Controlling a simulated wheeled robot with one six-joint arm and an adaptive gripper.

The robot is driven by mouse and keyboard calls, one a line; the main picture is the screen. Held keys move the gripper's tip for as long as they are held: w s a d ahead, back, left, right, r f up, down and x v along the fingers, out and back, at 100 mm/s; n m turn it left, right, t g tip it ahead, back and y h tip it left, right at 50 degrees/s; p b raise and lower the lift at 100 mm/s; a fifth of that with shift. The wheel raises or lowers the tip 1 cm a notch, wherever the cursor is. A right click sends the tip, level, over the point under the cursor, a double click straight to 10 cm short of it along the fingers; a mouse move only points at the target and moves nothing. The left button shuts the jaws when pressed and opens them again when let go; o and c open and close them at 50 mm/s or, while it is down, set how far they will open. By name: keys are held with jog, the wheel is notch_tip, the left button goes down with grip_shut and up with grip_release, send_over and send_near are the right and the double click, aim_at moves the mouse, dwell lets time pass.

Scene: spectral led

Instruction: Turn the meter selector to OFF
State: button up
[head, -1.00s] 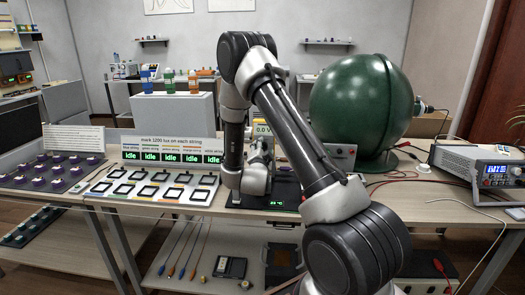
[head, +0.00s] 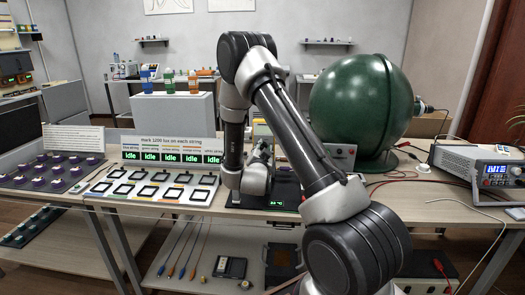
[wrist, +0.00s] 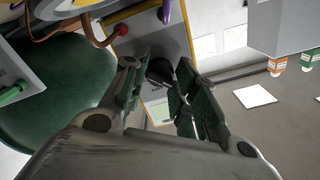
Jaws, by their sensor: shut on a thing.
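The meter (wrist: 150,35) is a grey-faced instrument with a yellow edge, seen in the wrist view. Its pale greenish screen (wrist: 160,113) shows between my fingers. The dark round selector (wrist: 160,70) sits on its face, and my gripper (wrist: 162,82) is closed around it, one finger on each side. The fingers cover part of the selector, and I cannot read its position. In the head view the meter (head: 262,129) is mostly hidden behind my arm, with only a bit of its upper part visible. My gripper (head: 262,152) is partly hidden there too.
A large green sphere (head: 362,108) stands right of the meter, with cables on the table around it. A power supply (head: 485,165) is at the far right. A white board with black square frames (head: 150,187) and idle displays lies left of my gripper.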

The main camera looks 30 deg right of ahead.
jog(key=n, duration=0.6)
jog(key=shift+f, duration=0.1)
dwell(0.6)
jog(key=o, duration=1)
jog(key=shift+o, duration=0.2)
jog(key=shift+s, duration=0.1)
jog(key=v, duration=1.2)
